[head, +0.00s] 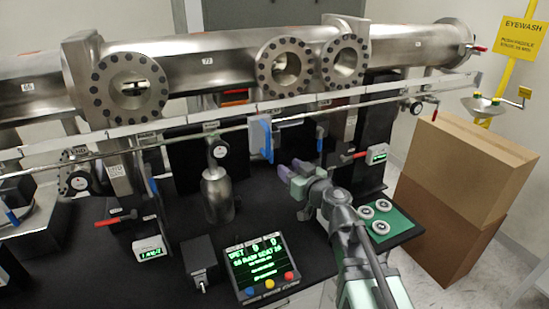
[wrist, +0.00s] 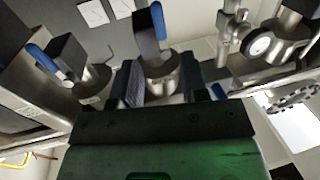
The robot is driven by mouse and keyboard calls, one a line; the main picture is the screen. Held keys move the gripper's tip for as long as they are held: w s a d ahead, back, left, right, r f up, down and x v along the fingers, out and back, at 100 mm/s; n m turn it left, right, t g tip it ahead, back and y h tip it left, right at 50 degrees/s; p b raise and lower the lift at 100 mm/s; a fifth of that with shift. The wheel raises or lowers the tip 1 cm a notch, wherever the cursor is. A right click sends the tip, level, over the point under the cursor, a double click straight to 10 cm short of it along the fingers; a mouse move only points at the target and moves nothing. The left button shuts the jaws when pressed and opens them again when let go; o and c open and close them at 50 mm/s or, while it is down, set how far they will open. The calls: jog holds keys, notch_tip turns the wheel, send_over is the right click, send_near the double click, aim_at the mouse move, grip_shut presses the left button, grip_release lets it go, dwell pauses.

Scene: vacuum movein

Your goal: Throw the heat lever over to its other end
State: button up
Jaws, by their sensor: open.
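No label reading heat is legible, so I cannot tell for sure which lever is the heat lever. A black box with a small lever (head: 201,283) stands at the front of the black table, left of the screen. Blue-handled levers show on the apparatus, one blue plate-like handle (head: 266,138) just left of my gripper (head: 289,172). My gripper is open and empty above the table. In the wrist view a blue handle on a metal body (wrist: 157,24) stands just beyond my gripper (wrist: 160,88); whether they touch is unclear. Another blue handle (wrist: 42,58) is to its left.
The large flanged steel tube (head: 210,62) and a long rail (head: 240,112) cross behind the table. Red handles (head: 115,220) (head: 353,156) stick out on both sides. A screen with buttons (head: 262,265) and a green mat with discs (head: 398,229) are in front. Cardboard boxes (head: 455,190) stand right.

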aim_at(272, 156)
jog(key=x, duration=0.7)
jog(key=shift+w+a, duration=0.3)
jog(key=shift+c, duration=0.3)
grip_shut()
